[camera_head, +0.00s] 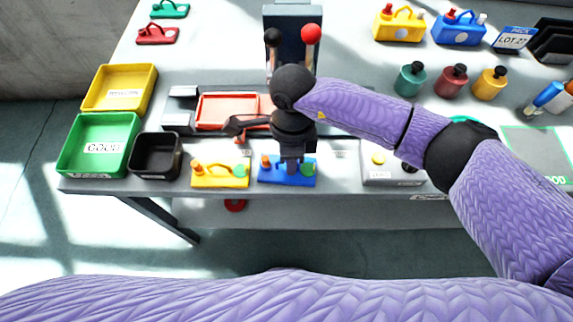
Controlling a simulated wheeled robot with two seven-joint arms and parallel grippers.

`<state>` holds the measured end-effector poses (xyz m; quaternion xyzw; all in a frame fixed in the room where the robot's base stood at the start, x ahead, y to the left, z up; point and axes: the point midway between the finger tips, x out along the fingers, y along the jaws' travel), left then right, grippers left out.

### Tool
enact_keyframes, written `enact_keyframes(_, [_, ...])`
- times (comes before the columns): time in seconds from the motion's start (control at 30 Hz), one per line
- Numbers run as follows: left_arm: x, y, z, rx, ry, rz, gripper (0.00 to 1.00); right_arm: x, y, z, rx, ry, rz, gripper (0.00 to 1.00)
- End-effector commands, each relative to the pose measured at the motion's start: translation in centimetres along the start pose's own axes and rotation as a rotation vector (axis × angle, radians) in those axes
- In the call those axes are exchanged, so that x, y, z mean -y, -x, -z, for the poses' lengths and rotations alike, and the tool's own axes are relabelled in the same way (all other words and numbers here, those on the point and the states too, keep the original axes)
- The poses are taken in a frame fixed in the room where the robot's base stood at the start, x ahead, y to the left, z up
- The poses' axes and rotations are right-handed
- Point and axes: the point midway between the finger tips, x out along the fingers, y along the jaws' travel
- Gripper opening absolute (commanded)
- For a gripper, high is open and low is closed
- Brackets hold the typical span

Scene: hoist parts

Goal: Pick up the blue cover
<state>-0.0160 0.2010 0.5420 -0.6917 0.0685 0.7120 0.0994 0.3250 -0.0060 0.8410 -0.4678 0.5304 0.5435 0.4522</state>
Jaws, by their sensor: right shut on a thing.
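A blue cover (270,176) with an orange peg and a green knob lies at the front edge of the table, right of a similar yellow cover (220,176). My right gripper (292,170) points down onto the blue cover from above and is shut on it. The gripper hides the cover's middle. I cannot tell whether the cover is clear of the table. Another blue part (459,28) with a handle stands at the back right, beside a yellow one (399,23). My left gripper is not in view.
A yellow bin (152,98), a green bin (131,132) and a black bin (156,175) stand at the left. A red-orange tray (228,94) is behind the covers. Teal, dark red and yellow weights (490,84) stand at the right. A grey box (385,183) lies right of the gripper.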

Motion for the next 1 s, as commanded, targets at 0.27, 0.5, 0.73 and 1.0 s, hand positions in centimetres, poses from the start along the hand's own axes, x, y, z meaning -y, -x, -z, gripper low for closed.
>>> enact_keyframes(0.27, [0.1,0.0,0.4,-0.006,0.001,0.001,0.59,0.0,0.0,0.0,0.001,0.0,0.0,0.0])
enact_keyframes(0.5, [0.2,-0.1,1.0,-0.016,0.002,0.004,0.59,0.0,0.0,0.0,0.001,0.0,0.001,0.0])
enact_keyframes(0.73, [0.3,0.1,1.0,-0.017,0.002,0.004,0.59,0.0,0.5,0.0,0.001,0.0,0.002,0.0])
enact_keyframes(1.0, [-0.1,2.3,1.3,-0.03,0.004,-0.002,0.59,-1.0,7.2,0.0,0.001,0.001,0.006,0.0])
